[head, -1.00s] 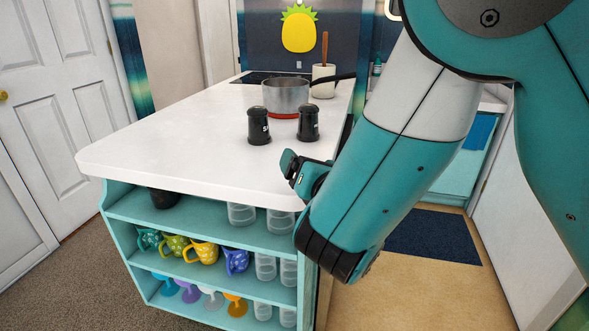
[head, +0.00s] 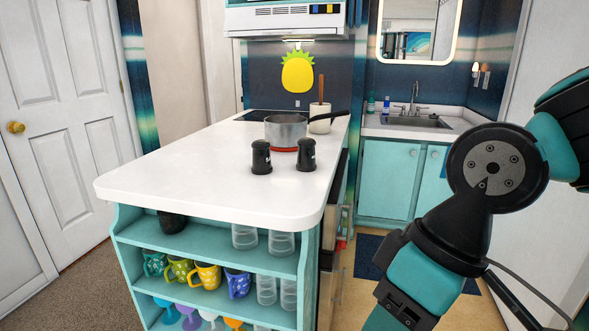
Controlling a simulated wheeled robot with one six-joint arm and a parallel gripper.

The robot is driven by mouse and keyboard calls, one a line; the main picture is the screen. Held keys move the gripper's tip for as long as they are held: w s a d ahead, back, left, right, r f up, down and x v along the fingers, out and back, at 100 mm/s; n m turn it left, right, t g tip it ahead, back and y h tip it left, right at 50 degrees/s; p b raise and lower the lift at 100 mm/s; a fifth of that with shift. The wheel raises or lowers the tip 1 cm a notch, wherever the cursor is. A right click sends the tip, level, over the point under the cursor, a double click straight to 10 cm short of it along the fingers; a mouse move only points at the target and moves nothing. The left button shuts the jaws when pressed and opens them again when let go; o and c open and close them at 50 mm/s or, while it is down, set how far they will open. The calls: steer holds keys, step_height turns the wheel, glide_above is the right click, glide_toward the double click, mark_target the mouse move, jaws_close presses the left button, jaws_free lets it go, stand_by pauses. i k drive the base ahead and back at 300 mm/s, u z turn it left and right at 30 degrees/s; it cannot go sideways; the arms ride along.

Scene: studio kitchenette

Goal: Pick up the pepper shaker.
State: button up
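Two black shakers stand upright side by side on the white counter, in front of the pot. The left shaker (head: 261,157) carries a white marking that looked like an "S" a second ago. The right shaker (head: 306,155) is the likelier pepper shaker, but its marking is too small to read now. A small gap separates them. My arm is folded at the lower right, away from the counter, and my gripper's fingers are not in view. Nothing of mine touches either shaker.
A steel pot (head: 285,131) stands just behind the shakers, its black handle pointing right. A white crock (head: 320,118) with a wooden utensil is behind it. The white counter (head: 190,170) is clear in front and left. Mugs and cups fill the shelves (head: 205,235) below.

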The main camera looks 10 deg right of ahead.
mark_target(307, 150)
steer(key=u, duration=0.5)
steer(key=k, duration=1.1)
steer(key=z, duration=0.2)
steer(key=i, duration=0.65)
steer(key=z, duration=0.8)
steer(key=i, duration=1.3)
steer(key=u, duration=1.1)
steer(key=i, duration=0.35)
steer(key=u, duration=0.3)
